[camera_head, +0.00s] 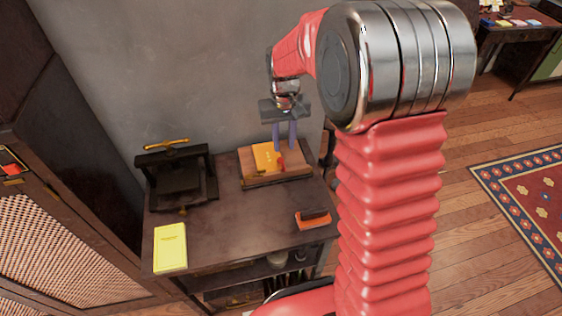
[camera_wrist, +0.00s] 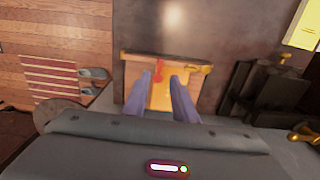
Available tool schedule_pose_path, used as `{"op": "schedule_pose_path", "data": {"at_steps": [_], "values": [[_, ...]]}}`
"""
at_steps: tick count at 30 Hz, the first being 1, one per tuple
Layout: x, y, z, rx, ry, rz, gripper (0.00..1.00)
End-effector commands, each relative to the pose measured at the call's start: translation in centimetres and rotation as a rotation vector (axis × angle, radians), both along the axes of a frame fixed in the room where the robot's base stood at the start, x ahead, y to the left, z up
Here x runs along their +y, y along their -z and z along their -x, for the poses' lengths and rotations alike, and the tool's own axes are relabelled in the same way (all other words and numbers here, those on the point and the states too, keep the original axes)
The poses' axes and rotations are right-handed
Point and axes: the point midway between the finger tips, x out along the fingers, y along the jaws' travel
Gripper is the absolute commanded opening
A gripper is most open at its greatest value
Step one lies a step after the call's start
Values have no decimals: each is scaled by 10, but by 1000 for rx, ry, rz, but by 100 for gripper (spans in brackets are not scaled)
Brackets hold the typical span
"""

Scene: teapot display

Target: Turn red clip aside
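The red clip (camera_head: 280,160) is a small upright piece on a wooden board (camera_head: 262,182) with a yellow-orange sheet (camera_head: 265,155), on the dark table. In the wrist view the red clip (camera_wrist: 158,68) shows near the board's far edge, between and beyond my fingertips. My gripper (camera_head: 284,147) hangs above the board with its two bluish fingers apart and nothing between them. In the wrist view my gripper (camera_wrist: 162,77) is also open, its fingertips on either side of the clip's line. I cannot tell whether a fingertip touches the clip.
A black press (camera_head: 177,178) with a brass handle stands left of the board. A yellow pad (camera_head: 170,248) lies at the table's front left. A dark block with an orange base (camera_head: 312,219) lies front right. The table's middle is clear. A grey wall is close behind.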

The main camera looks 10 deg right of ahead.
Motion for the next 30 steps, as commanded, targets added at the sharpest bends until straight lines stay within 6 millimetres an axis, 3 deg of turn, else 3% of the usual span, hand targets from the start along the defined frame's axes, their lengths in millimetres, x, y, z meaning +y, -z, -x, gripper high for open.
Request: {"op": "schedule_pose_path", "data": {"at_steps": [15,21,30], "values": [[-1,78,1,3,1,0,25],[-1,89,0,0,2,0,25],[-1,90,0,0,2,0,23]]}}
